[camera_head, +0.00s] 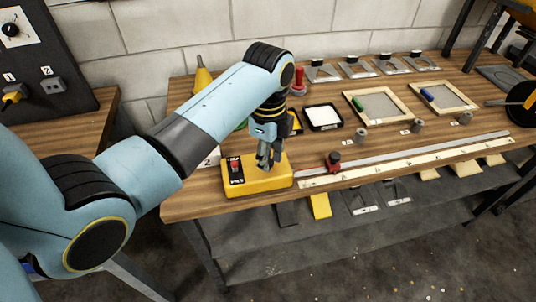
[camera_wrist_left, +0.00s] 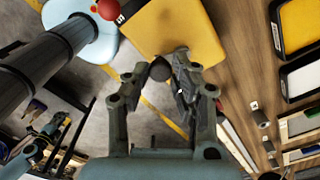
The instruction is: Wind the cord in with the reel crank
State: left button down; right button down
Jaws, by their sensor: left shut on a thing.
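The yellow reel box (camera_head: 268,180) sits near the front left edge of the bench, with a dark panel and red part on its left end. It also fills the top of the left wrist view (camera_wrist_left: 178,30), where a red knob (camera_wrist_left: 107,9) shows at its corner. My left gripper (camera_head: 266,160) is over the box, pointing down. In the left wrist view its fingers (camera_wrist_left: 160,73) are closed around a small dark round knob (camera_wrist_left: 160,69), which looks like the crank's handle. The crank's arm is mostly hidden.
A long metal rail with a pale ruler (camera_head: 410,161) runs right from the box, with a red-and-black piece (camera_head: 333,160) by it. Behind are a black tray (camera_head: 323,117), framed screens (camera_head: 376,106) and small grey cylinders (camera_head: 418,126).

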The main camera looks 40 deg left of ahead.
pick_arm(q)
jog(key=shift+w+d+n, duration=0.1)
jog(key=shift+n, duration=0.2)
jog(key=shift+n, duration=0.3)
jog(key=n, duration=0.2)
jog(key=d+n, duration=0.1)
jog(key=n, duration=0.1)
jog(key=shift+w, duration=0.35)
jog(key=n, duration=0.3)
jog(key=shift+w+d+n, duration=0.15)
jog(key=shift+w+n, duration=0.15)
jog(key=shift+w, duration=0.1)
jog(key=n, duration=0.2)
jog(key=shift+w+d+n, duration=0.1)
jog(key=shift+w+n, duration=0.2)
jog(key=shift+n, duration=0.1)
jog(key=n, duration=0.1)
jog(key=w+n, duration=0.1)
jog(key=n, duration=0.1)
jog(key=shift+n, duration=0.3)
jog(key=n, duration=0.2)
jog(key=shift+w+n, duration=0.25)
jog(key=shift+n, duration=0.05)
jog(key=n, duration=0.3)
jog(key=w+a+n, duration=0.1)
jog(key=n, duration=0.1)
jog(key=shift+n, duration=0.3)
